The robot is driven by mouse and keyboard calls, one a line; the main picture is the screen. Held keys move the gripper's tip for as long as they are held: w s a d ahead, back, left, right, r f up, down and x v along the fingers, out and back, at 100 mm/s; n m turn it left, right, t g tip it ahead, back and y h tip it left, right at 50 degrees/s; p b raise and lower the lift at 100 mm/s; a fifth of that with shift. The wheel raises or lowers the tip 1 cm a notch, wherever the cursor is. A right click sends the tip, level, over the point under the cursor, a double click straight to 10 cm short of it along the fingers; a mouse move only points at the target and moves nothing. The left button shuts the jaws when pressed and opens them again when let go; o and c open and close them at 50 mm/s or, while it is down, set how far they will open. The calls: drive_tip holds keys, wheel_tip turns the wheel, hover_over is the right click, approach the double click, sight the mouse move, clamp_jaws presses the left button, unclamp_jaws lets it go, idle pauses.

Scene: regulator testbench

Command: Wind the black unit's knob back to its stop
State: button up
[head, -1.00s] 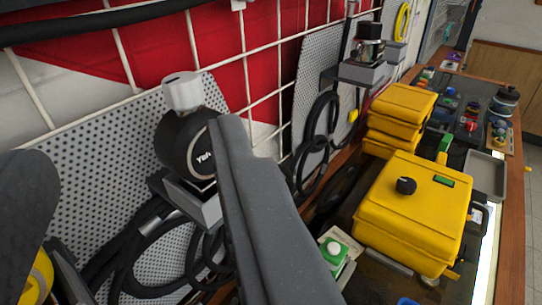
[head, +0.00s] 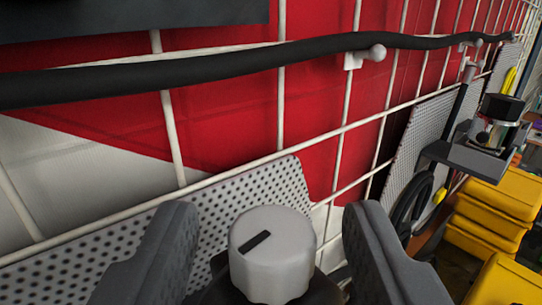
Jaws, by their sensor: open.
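The black unit's knob (head: 272,258) is a light grey-white cylinder with a dark pointer line on its top face. The line slants from lower left to upper right. My gripper (head: 268,245) is open, with one dark grey finger on each side of the knob. There is a visible gap between the knob and each finger, so neither seems to touch it. The black unit (head: 218,290) is mostly hidden below the knob and by the fingers; only dark parts of its body show.
A perforated metal plate (head: 290,178) and a white wire grid stand behind the knob. A thick black hose (head: 230,60) runs across the grid above. To the right are another bracketed device (head: 495,125), a coiled black cable (head: 408,210) and stacked yellow cases (head: 500,210).

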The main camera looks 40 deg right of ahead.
drive_tip(key=shift+x, duration=0.95)
drive_tip(key=c, duration=1)
drive_tip(key=shift+a, duration=0.15)
